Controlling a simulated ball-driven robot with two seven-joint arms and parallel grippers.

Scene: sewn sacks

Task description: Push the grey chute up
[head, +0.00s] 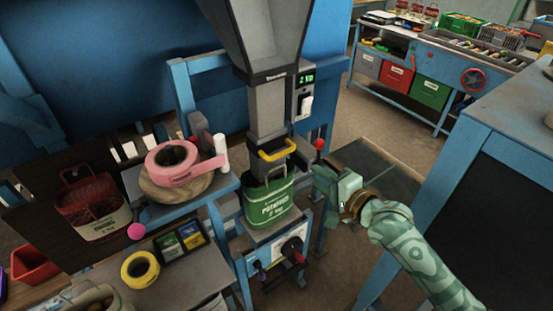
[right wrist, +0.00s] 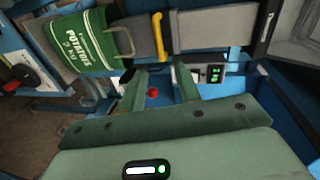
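The grey chute (head: 267,112) hangs under the hopper, with a yellow handle (head: 277,149) across its lower front. Its lower end is at the mouth of a green sack (head: 268,203) printed "POTATOES 2 KG"; how far it reaches inside is hidden. My right gripper (head: 318,180) is right of the sack, below the handle's height, and touches neither as far as I can see. In the right wrist view its two fingers (right wrist: 160,70) are apart with nothing between them; the handle (right wrist: 159,36) and the sack (right wrist: 82,44) lie beyond the tips. My left gripper is not in view.
A red ball knob (head: 319,144) and a weight display (head: 307,79) are right of the chute. A blue-framed bench (head: 500,125) stands at the right. A yellow tape roll (head: 140,268) lies lower left.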

